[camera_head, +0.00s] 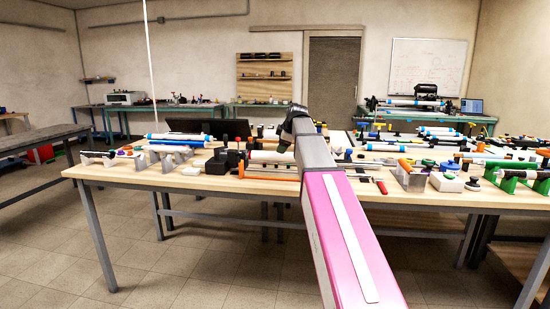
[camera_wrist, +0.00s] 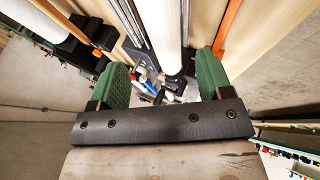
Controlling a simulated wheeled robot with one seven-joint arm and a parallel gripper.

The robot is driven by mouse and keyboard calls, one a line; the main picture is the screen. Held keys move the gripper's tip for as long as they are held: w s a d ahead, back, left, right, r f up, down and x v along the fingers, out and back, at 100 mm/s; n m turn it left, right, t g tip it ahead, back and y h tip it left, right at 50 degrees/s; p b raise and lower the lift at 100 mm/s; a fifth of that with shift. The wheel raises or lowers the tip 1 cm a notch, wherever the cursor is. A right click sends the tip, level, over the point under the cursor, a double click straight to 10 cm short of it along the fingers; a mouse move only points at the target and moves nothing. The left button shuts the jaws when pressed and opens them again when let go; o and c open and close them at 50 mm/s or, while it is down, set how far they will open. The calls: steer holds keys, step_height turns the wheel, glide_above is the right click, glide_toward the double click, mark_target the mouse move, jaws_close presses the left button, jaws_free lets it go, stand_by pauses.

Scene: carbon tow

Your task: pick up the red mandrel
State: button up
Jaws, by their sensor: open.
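My gripper shows in the wrist view (camera_wrist: 162,78), with its two green fingers wide apart and nothing between their pads. A white cylinder (camera_wrist: 166,35) lies beyond the fingers, in line with the gap. An orange-red rod (camera_wrist: 229,24) lies beyond the right finger, apart from it. In the head view my arm hides the gripper's fingers. A small red piece (camera_head: 381,187) lies on the workbench (camera_head: 140,175) near its front edge, right of my arm. I cannot tell for sure which piece is the red mandrel.
The bench is crowded. A white roll (camera_head: 271,157) lies left of my arm, near a black block (camera_head: 216,165). Green stands (camera_head: 512,180) are at the far right. The bench's front left is clear.

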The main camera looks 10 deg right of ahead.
mark_target(276, 154)
steer(key=shift+a+x, duration=0.2)
steer(key=shift+x, duration=1.75)
steer(key=shift+a+x, duration=0.15)
steer(key=shift+x, duration=1.8)
steer(key=shift+s, duration=0.2)
steer(key=c, duration=1.2)
steer(key=shift+o, duration=0.2)
steer(key=shift+r, duration=0.1)
